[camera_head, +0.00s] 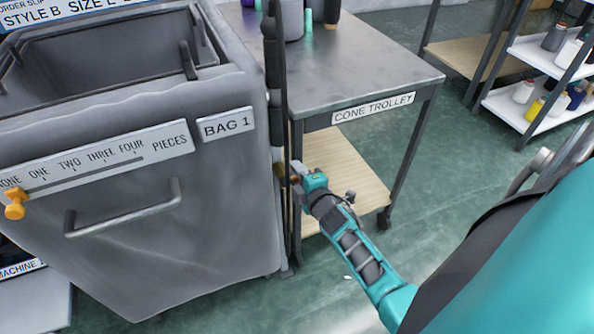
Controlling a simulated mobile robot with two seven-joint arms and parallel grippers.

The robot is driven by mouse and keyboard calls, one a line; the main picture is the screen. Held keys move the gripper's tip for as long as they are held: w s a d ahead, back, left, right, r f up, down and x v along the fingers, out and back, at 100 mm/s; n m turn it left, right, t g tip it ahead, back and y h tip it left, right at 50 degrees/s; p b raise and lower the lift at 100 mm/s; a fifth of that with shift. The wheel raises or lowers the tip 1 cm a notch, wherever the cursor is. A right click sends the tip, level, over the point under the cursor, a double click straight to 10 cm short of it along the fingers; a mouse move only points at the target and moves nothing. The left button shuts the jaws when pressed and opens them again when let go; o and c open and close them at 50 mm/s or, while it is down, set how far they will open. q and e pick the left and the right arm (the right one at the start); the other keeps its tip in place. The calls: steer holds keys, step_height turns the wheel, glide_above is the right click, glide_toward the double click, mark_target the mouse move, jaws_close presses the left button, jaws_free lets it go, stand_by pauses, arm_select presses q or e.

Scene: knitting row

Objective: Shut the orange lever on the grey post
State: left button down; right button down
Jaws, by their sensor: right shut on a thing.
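A dark grey post (284,120) stands upright between the grey bag bin and the cone trolley. A small piece of orange, likely the lever (280,170), shows on the post just left of my right gripper. My right gripper (293,178) is at the post, reached from the lower right, and its jaws are shut on the lever. The fingers hide most of the lever, so its angle cannot be told. My left gripper is not in view.
The grey bin marked BAG 1 (140,235) fills the left, with an orange slider knob (14,210) and a handle (125,212) on its front. The cone trolley (370,60) stands close behind my right gripper. A white shelf (530,100) with bottles is at the right. Green floor lies between.

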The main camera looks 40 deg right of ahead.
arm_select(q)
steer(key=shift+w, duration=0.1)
arm_select(e)
steer(key=shift+r+n, duration=0.25)
steer(key=shift+n, duration=0.25)
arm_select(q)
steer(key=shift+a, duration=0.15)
arm_select(e)
steer(key=shift+h, duration=0.3)
steer(key=c, duration=1.4)
jaws_free()
